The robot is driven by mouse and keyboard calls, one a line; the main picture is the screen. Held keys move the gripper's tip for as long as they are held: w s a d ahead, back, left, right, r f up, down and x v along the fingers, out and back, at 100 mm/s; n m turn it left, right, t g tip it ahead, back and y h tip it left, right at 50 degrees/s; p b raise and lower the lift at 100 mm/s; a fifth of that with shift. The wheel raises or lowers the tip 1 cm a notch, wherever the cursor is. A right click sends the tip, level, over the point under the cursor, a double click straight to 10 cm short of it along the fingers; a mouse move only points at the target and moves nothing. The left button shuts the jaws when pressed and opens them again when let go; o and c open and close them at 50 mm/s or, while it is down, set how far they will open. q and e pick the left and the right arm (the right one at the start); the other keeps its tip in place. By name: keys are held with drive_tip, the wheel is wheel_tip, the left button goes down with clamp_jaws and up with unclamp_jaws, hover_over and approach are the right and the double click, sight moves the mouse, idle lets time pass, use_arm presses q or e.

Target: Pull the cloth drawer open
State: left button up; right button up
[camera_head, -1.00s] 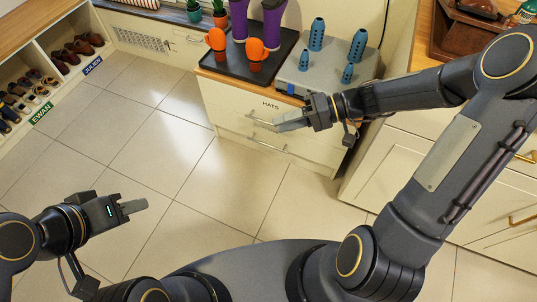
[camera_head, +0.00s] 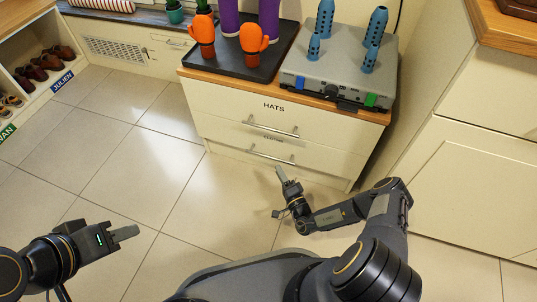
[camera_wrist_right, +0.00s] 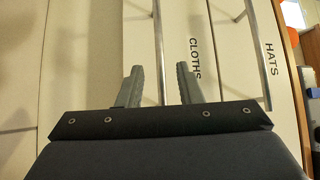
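The lower drawer (camera_head: 235,147), labelled CLOTHS in the right wrist view (camera_wrist_right: 196,58), is shut, its front flush with the cabinet. My right gripper (camera_head: 280,173) is just below and in front of this handle. In the right wrist view my right gripper (camera_wrist_right: 160,85) is open, and the cloths handle (camera_wrist_right: 159,40) appears between its two fingers. I cannot tell whether the fingertips reach past the bar. My left gripper (camera_head: 126,233) is at the lower left, away from the cabinet; its finger gap cannot be made out.
The shut HATS drawer (camera_head: 225,103) and its handle (camera_head: 271,129) are directly above. Orange cactus-like shapes and purple boots stand on a black tray (camera_head: 226,59); blue forms stand on a grey box (camera_head: 345,76). Another cabinet (camera_head: 480,170) stands at right. The tiled floor (camera_head: 150,165) in front is clear.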

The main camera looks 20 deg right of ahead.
sight(272, 158)
drive_tip(key=b+x, duration=0.3)
drive_tip(key=x, duration=0.4)
drive_tip(key=shift+f, duration=0.15)
drive_tip(key=shift+w, duration=0.3)
drive_tip(key=shift+a, duration=0.1)
clamp_jaws()
